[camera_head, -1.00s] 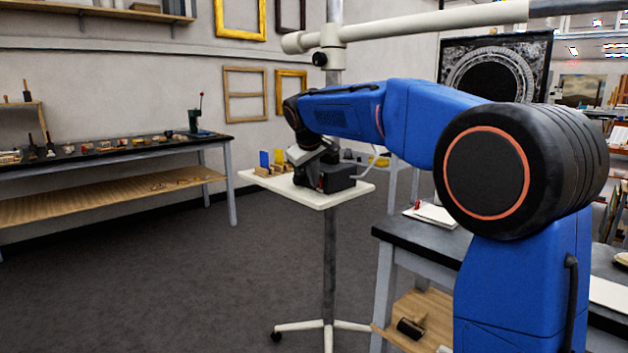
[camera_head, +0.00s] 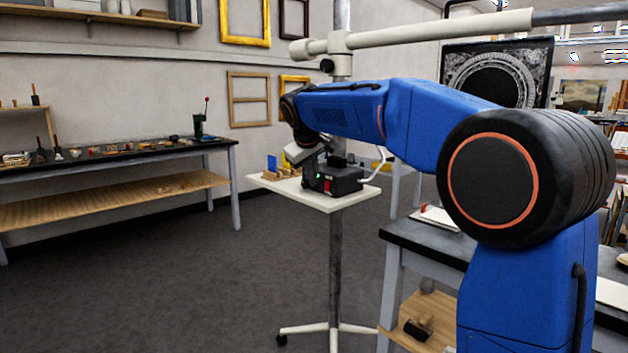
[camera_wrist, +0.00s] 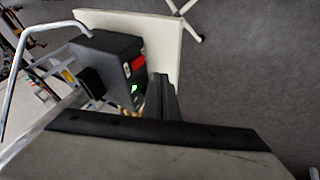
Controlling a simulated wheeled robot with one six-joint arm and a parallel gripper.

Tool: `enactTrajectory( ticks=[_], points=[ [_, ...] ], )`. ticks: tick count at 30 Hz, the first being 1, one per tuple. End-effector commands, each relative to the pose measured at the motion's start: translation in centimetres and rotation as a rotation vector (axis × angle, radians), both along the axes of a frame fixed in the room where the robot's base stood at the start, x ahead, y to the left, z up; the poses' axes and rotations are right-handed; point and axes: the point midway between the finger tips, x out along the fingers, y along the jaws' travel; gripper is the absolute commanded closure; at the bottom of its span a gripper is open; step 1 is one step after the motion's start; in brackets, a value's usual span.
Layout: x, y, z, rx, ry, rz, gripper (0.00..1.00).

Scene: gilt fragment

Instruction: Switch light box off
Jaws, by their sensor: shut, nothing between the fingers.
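The light box is a small black box (camera_head: 345,180) on a white stand top (camera_head: 345,200). A red switch (camera_head: 327,185) is on its front face. In the wrist view the box (camera_wrist: 110,55) lies left of the fingers, with the red switch (camera_wrist: 138,64) and a bright green spot (camera_wrist: 134,87) on its near face. My gripper (camera_head: 308,180) is shut and empty, just left of the box's front in the head view. In the wrist view its fingertips (camera_wrist: 160,88) are close beside that face; I cannot tell whether they touch it.
Small wooden pieces and a blue card (camera_head: 272,163) sit on the stand top left of my gripper. A long workbench (camera_head: 110,155) stands at left, a dark-topped table (camera_head: 430,238) at right.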

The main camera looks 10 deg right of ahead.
Motion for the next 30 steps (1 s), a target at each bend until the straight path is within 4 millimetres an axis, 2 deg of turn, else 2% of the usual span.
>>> enactTrajectory(
  ticks=[1,9,15,21,30],
  points=[
    [-0.5,0.2,0.9,0.001,-0.004,0.0,1.0],
    [-2.9,1.2,4.7,0.002,-0.005,0.001,1.0],
    [-4.3,1.7,6.9,0.001,-0.003,0.002,1.0],
    [-4.9,1.9,7.8,0.001,-0.002,0.001,1.0],
    [-4.9,1.9,7.8,0.001,-0.002,0.0,1.0]
  ],
)
